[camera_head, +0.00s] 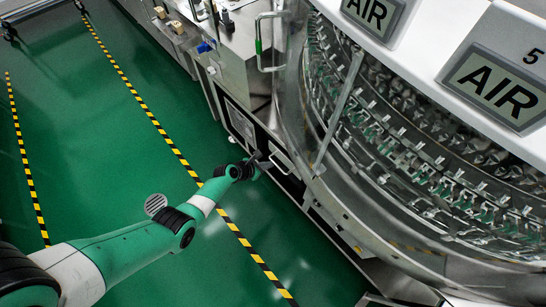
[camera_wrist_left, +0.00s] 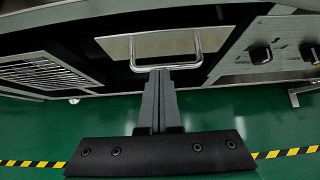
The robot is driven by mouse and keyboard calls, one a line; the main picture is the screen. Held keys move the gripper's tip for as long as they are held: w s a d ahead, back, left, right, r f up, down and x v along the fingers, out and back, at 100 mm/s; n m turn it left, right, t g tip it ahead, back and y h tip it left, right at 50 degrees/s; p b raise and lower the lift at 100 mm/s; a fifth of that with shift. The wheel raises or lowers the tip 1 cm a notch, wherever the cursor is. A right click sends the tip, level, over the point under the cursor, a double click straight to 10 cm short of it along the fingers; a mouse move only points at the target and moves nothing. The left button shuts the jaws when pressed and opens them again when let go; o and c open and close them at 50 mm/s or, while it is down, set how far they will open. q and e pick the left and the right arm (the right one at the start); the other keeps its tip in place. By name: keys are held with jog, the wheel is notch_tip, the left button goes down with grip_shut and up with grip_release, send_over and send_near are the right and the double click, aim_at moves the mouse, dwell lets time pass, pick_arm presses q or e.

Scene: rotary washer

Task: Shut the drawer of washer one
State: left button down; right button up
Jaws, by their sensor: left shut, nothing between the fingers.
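The drawer front of washer one is a pale metal panel (camera_wrist_left: 115,47) with a silver bar handle (camera_wrist_left: 198,50), low on the machine in the left wrist view. The handle also shows in the head view (camera_head: 283,164). My left gripper (camera_head: 262,161) is shut and empty, with its arm reaching in from the lower left. In the left wrist view its closed fingertips (camera_wrist_left: 160,73) overlap the near bar of the handle; I cannot tell whether they touch it. How far the drawer stands out is unclear. My right gripper is not in view.
The round glass washer (camera_head: 345,150) with metal clamps fills the right side. A vent grille (camera_wrist_left: 48,70) and a panel with knobs (camera_wrist_left: 268,50) flank the drawer. The green floor (camera_head: 110,190) with striped tape is clear.

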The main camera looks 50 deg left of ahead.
pick_arm(q)
jog(key=p+v, duration=0.5)
jog(key=v, duration=0.3)
jog(key=shift+r+p, duration=0.35)
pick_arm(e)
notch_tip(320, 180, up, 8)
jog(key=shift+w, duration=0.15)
pick_arm(q)
jog(key=shift+w, duration=0.1)
